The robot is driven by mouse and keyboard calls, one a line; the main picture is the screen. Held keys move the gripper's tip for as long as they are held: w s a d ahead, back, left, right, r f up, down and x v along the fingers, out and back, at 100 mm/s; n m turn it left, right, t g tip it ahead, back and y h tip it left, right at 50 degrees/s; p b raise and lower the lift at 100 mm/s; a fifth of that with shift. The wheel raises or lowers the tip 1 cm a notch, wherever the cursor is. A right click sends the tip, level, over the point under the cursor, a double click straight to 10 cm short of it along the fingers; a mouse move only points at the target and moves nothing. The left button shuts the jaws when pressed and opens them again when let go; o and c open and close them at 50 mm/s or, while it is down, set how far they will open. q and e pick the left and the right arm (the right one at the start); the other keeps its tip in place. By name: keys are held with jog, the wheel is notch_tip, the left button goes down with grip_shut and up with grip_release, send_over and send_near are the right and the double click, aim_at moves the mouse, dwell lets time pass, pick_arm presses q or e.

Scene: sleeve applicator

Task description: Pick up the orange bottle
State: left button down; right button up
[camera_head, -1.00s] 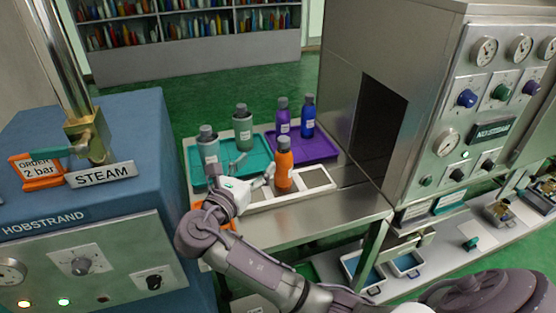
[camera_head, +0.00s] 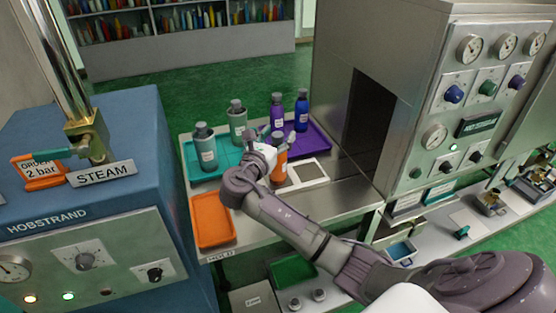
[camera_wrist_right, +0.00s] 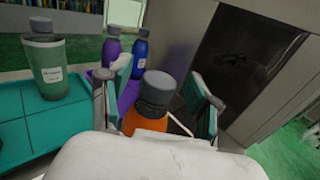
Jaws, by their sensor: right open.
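The orange bottle (camera_head: 279,167) with a grey cap stands upright at the white tray (camera_head: 322,168) on the steel table. My right gripper (camera_head: 277,137) is at the bottle, its body hiding part of it. In the right wrist view the orange bottle (camera_wrist_right: 146,121) lies between the two spread fingers of the gripper (camera_wrist_right: 155,92). The fingers are open, one on each side of the cap and shoulder. Whether either finger touches the bottle cannot be told. The bottle's lower part is hidden by my gripper there. My left gripper is not in view.
Two grey-green bottles (camera_head: 205,150) stand on the teal tray (camera_head: 190,161). Purple (camera_head: 276,110) and blue (camera_head: 302,113) bottles stand behind on the purple tray (camera_head: 318,145). An empty orange tray (camera_head: 212,222) lies at front left. The steel machine (camera_head: 335,75) rises at right.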

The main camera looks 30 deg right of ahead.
jog(key=shift+w+d, duration=0.1)
grip_shut()
dwell(0.3)
jog(key=shift+r, duration=0.2)
